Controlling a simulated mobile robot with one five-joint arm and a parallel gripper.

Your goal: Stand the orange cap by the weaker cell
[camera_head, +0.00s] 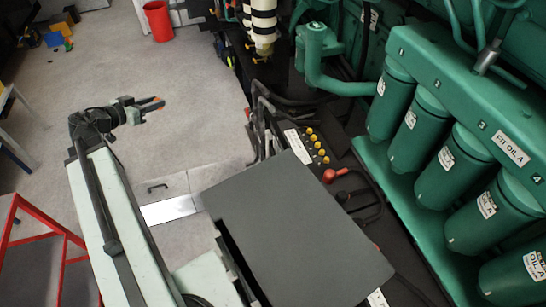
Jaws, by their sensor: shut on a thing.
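My gripper (150,106) is out over the grey floor at the left, well away from the engine. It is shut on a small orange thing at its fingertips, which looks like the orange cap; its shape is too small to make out. The battery (299,146), with a white label and several yellow caps (315,145) in rows, sits low beside the green engine, right of the middle. A red knob (336,175) is just in front of the yellow caps. I cannot tell from this view which cell is weaker.
Green oil filters (428,126) hang in a row at the right. Black hoses and a frame (262,110) lie around the battery. A red bin (159,20) stands at the back, a red-framed step (30,235) at the lower left. The floor between is clear.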

